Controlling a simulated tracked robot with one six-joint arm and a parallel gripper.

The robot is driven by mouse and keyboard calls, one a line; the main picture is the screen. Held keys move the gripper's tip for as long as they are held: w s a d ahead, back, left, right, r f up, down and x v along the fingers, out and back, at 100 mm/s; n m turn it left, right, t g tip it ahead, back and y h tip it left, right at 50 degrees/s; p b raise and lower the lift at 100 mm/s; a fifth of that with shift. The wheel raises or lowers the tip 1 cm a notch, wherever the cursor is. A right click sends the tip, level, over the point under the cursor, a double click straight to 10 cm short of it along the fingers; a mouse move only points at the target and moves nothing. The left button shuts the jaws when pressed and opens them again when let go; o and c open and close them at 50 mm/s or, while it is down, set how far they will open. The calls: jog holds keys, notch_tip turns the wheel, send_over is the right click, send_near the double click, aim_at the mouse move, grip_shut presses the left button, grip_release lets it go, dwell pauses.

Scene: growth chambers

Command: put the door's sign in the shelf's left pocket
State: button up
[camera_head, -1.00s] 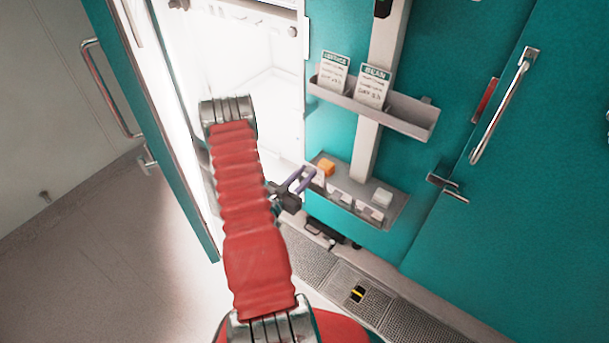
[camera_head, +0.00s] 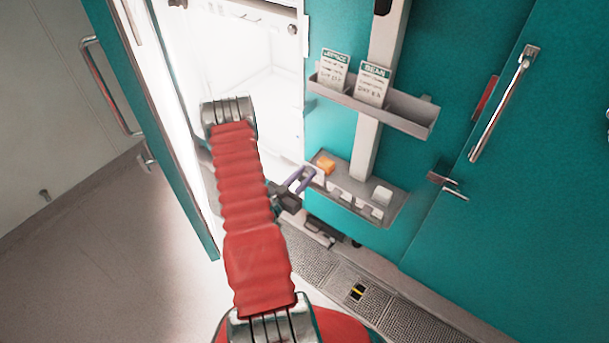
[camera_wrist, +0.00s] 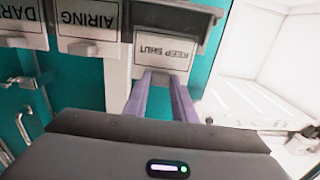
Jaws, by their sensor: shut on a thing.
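The sign reading KEEP SHUT (camera_wrist: 165,50) appears upside down in the wrist view, at the tips of my gripper. My gripper (camera_wrist: 163,77) has its two purple fingers shut on the edge of this sign. The sign overlaps a dark grey pocket (camera_wrist: 200,35) at the shelf's end; I cannot tell whether it sits inside or in front of it. In the head view my gripper (camera_head: 303,178) is at the left end of the lower shelf (camera_head: 397,207), and the sign is mostly hidden there.
Signs reading AIRING (camera_wrist: 88,18) and DARK (camera_wrist: 18,12) stand along the same shelf. An orange block (camera_head: 326,164) and a white block (camera_head: 382,195) are on it. An upper rack (camera_head: 415,118) holds LETTUCE (camera_head: 333,70) and BEAN (camera_head: 373,84) cards. An open door (camera_head: 165,130) stands left.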

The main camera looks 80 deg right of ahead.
jog(key=shift+f, duration=1.3)
dwell(1.0)
jog(key=o, duration=1.2)
jog(key=shift+c, duration=0.2)
jog(key=v, duration=0.7)
jog(key=shift+w+a, duration=0.2)
jog(key=shift+a, duration=0.05)
dwell(0.7)
jog(key=shift+f, duration=0.1)
dwell(0.5)
